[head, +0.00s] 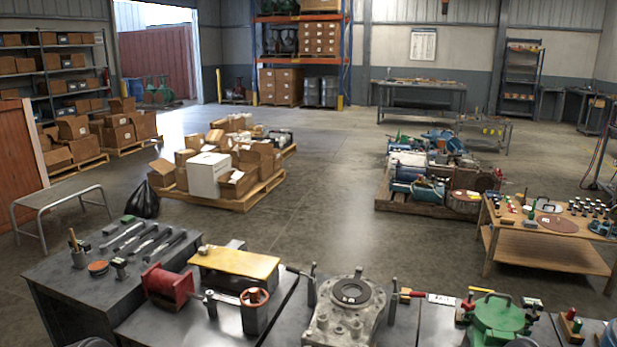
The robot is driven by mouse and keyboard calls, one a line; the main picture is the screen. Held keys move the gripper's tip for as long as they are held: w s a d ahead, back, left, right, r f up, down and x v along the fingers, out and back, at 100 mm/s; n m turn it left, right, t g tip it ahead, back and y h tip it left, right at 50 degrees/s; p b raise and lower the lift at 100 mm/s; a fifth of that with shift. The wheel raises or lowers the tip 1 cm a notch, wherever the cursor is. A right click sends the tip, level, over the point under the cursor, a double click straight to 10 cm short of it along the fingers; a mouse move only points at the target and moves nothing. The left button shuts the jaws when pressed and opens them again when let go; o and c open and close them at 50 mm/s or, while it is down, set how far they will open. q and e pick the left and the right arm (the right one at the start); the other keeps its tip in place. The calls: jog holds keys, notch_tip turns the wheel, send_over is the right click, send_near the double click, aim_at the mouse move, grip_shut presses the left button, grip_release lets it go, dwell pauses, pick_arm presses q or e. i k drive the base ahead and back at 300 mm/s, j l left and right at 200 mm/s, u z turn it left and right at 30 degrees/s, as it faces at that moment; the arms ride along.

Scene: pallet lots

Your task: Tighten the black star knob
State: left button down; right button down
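I cannot pick out a black star knob for certain. A round black part (352,291) lies on top of a grey metal housing (343,318) at the front middle of the workbench; its outline is too small to tell whether it is star-shaped. Several small dark-topped pieces (590,207) stand on the wooden table at the right, also too small to identify. Neither of my grippers shows in the head view.
Beyond are a wooden table (540,249), a pallet of boxes (240,203) and a pallet of machine parts (400,212). Open floor lies between the pallets.

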aim_at(532, 317)
jog(key=z, duration=1.35)
jog(key=i+l+z, duration=0.3)
jog(key=i+l, duration=0.15)
jog(key=l, duration=0.15)
jog(key=i+l+z, duration=0.3)
jog(key=i+l, duration=0.2)
